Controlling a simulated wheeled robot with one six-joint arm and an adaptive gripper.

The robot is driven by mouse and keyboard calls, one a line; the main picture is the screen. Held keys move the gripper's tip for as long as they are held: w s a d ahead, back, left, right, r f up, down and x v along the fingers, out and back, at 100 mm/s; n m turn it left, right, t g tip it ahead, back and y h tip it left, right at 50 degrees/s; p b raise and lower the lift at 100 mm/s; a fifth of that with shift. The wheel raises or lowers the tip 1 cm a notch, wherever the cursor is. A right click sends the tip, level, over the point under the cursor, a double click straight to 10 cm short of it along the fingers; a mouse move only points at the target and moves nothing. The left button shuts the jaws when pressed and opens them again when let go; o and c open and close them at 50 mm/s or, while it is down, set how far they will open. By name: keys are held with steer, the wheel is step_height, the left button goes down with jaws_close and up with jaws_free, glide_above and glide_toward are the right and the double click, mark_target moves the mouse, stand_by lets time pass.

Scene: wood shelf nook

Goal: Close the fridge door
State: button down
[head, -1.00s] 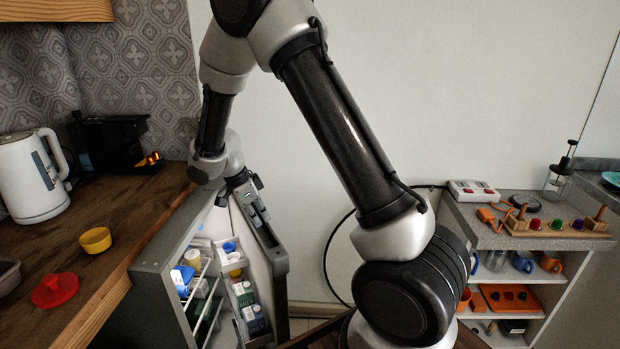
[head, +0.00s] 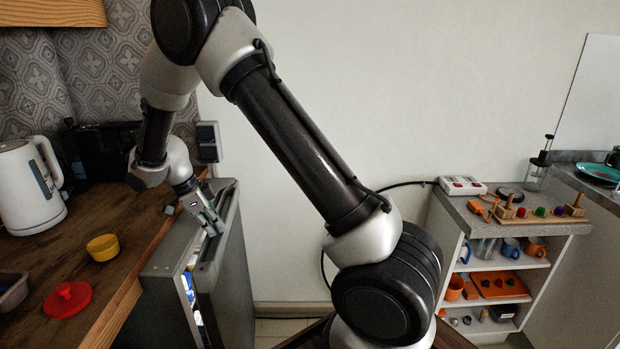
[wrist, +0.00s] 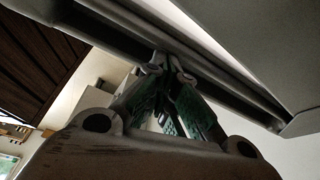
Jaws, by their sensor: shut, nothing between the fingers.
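The small grey fridge (head: 165,269) stands under the end of the wooden counter. Its door (head: 236,285) is open by a narrow gap, and a little of the contents shows through it. My gripper (head: 216,232) is at the top of the door, near its upper edge. In the wrist view my gripper (wrist: 165,66) is shut and empty, its fingertips close together against or very near a long grey edge of the door (wrist: 215,70). Whether the tips touch it I cannot tell for certain.
The wooden counter (head: 125,232) holds a white kettle (head: 32,187), a yellow cup (head: 103,247) and a red lid (head: 68,299). A shelf unit (head: 446,240) with mugs and trays stands at the right. The floor just right of the door is clear.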

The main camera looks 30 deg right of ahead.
steer(key=shift+w+a+m, duration=0.3)
steer(key=shift+w+a, duration=0.1)
steer(key=shift+a, duration=0.2)
steer(key=shift+w+a+m, duration=0.3)
steer(key=shift+w+a, duration=0.05)
steer(key=shift+a, duration=0.25)
